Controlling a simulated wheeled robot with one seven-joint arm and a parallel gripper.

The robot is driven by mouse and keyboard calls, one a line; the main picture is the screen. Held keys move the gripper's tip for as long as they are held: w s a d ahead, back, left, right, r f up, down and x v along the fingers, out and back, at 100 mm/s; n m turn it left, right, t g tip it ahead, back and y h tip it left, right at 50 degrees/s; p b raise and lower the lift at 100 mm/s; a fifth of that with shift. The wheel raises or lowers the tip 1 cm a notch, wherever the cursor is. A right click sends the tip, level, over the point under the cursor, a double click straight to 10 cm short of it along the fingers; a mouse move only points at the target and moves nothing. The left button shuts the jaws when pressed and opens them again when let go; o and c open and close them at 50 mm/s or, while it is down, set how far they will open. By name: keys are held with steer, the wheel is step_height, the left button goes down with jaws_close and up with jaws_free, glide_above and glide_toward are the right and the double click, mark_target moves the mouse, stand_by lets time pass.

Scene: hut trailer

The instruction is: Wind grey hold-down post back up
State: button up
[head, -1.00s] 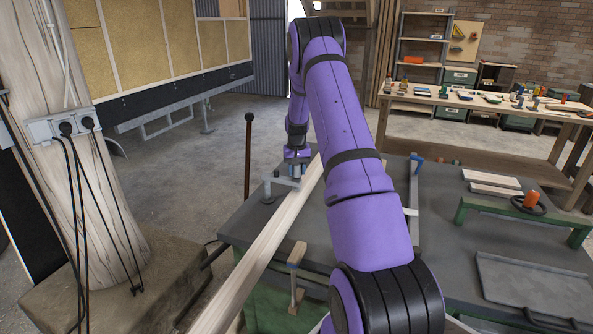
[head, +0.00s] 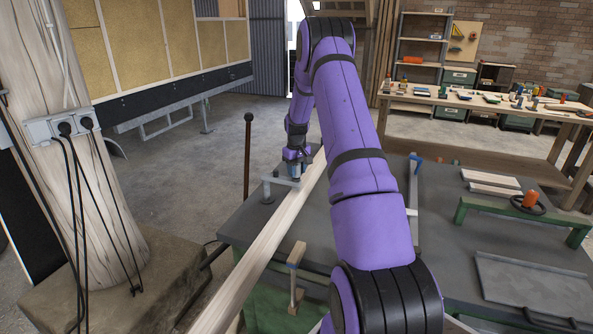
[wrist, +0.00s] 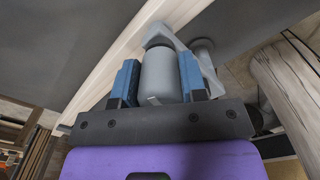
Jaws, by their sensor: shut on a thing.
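The grey hold-down post (wrist: 160,78) is a cylinder in the middle of the wrist view. My gripper (wrist: 160,82) has its two blue fingers on either side of it and is shut on it. A grey bracket arm joins the post to a base (head: 267,194) on the dark table, seen in the head view. In the head view my gripper (head: 295,172) points down at the post by the far left table edge, and the fingers largely hide it. A long pale timber (head: 270,243) runs diagonally beside the post. I cannot tell whether the post touches the timber.
The dark table (head: 450,235) carries a green frame with an orange knob (head: 530,199), two wood strips (head: 492,178) and a grey tray (head: 530,290). A wooden pillar (head: 95,150) with cables stands left. A thin dark rod (head: 248,160) stands beyond the table edge.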

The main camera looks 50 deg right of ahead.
steer(key=o, duration=0.9)
steer(key=shift+o, duration=0.2)
step_height(320, 180, up, 11)
steer(key=shift+f, duration=0.1)
steer(key=shift+a, duration=0.1)
stand_by(0.4)
steer(key=s+a+r+n+t, duration=0.1)
steer(key=s+a+r, duration=0.4)
steer(key=a+r, duration=0.7)
steer(key=s+a+r+t, duration=0.1)
steer(key=s+a+r, duration=0.4)
steer(key=a+r, duration=0.7)
steer(key=s+a+t, duration=0.1)
steer(key=s+a, duration=0.7)
steer(key=s, duration=0.4)
steer(key=s+a+f+n+t, duration=0.1)
steer(key=s+a+t, duration=0.1)
steer(key=s+a, duration=0.7)
steer(key=s, duration=0.3)
steer(key=shift+s+n, duration=0.3)
